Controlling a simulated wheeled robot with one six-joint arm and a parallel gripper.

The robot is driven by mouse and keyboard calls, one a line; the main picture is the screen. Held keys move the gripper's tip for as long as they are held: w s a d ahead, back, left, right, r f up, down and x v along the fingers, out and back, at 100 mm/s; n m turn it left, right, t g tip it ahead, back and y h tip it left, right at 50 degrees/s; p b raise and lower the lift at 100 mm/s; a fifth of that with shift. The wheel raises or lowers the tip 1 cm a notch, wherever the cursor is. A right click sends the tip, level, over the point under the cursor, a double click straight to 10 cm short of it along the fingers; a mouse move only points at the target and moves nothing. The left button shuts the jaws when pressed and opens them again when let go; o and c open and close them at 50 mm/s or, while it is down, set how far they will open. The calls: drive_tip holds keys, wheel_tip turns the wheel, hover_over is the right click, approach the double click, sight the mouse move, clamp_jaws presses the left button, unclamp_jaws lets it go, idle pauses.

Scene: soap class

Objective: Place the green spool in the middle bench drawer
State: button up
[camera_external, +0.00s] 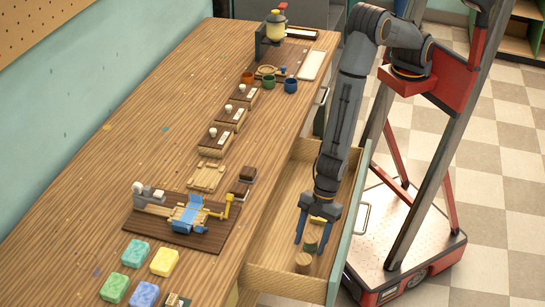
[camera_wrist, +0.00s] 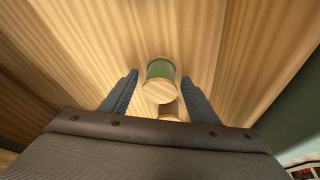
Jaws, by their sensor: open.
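The green spool (camera_external: 310,243) is inside the open bench drawer (camera_external: 348,225), near its front end in the external view. It has pale wooden ends and a green band. In the wrist view the green spool (camera_wrist: 161,70) lies between my two fingertips, with a gap on each side. My gripper (camera_external: 310,247) points down into the drawer with its blue fingers spread around the spool. It also shows open in the wrist view (camera_wrist: 159,78). Whether the spool rests fully on the drawer floor is hard to tell.
A plain wooden spool (camera_external: 303,262) stands close to the green one in the drawer. The drawer walls surround my gripper. The bench top (camera_external: 75,190) holds soap bars (camera_external: 164,262), a small lathe-like device (camera_external: 185,213), trays and coloured cups (camera_external: 290,86).

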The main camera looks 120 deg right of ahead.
drive_tip(key=shift+r, duration=0.45)
drive_tip(key=v, duration=1.2)
drive_tip(key=s+d+r+m+h, duration=0.1)
drive_tip(key=s+d+r, duration=0.15)
drive_tip(key=d, duration=0.25)
drive_tip(key=s+d+r+m+g, duration=0.1)
drive_tip(key=s+d+r, duration=0.15)
drive_tip(key=d, duration=0.25)
drive_tip(key=s+d+r+m+h, duration=0.1)
drive_tip(key=s+d+r, duration=0.15)
drive_tip(key=d, duration=0.25)
drive_tip(key=s+d+r+m+g, duration=0.2)
drive_tip(key=s+d+r, duration=0.3)
drive_tip(key=s+d, duration=0.3)
drive_tip(key=s, duration=0.4)
drive_tip(key=shift+d+r, duration=0.35)
drive_tip(key=shift+d, duration=0.05)
